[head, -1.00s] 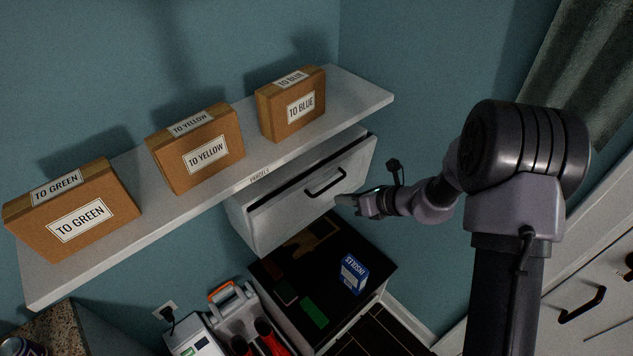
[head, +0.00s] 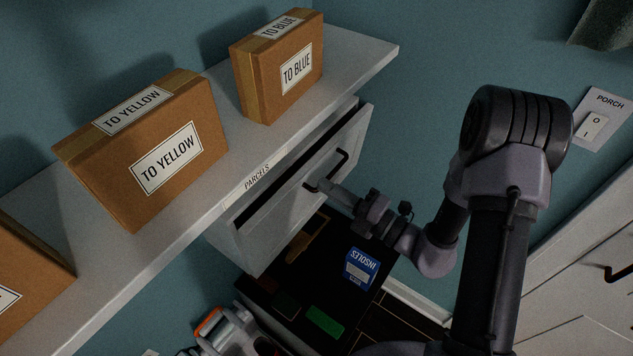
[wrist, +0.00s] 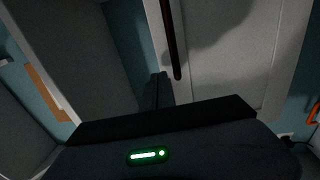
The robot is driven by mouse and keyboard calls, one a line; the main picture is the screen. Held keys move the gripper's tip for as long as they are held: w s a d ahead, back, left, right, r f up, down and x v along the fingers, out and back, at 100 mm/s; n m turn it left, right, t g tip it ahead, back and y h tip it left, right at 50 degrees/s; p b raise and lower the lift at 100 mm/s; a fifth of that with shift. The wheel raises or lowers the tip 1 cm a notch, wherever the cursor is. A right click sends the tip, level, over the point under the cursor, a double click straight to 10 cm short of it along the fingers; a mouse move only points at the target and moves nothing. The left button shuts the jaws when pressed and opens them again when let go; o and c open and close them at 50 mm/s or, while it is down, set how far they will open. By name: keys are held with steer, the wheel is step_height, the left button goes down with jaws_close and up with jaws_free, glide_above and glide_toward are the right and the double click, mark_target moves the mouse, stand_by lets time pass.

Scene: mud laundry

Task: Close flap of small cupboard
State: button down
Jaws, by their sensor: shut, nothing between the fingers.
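The small cupboard (head: 232,240) is a white box under the shelf. Its flap (head: 300,188) is a white front panel with a black bar handle (head: 340,162); a dark gap shows along its top edge, so it stands partly open. In the wrist view the flap (wrist: 225,60) and its dark handle (wrist: 171,40) are close ahead. My gripper (head: 322,186) is shut and empty, its tip at the lower left end of the handle. I cannot tell whether it touches the flap.
Above is a white shelf (head: 262,160) marked PARCELS, with the TO YELLOW box (head: 165,150) and TO BLUE box (head: 280,70). Below, a dark surface (head: 290,290) holds a blue INSOLES box (head: 361,268) and a green item (head: 325,321). A wall switch (head: 596,124) is at right.

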mark_target(306, 172)
steer(key=x, duration=0.3)
steer(key=shift+w+a, duration=0.1)
steer(key=shift+a, duration=0.1)
steer(key=p+x, duration=0.2)
steer(key=x, duration=0.1)
steer(key=shift+a+r, duration=0.1)
steer(key=shift+r, duration=0.2)
steer(key=shift+d, duration=0.2)
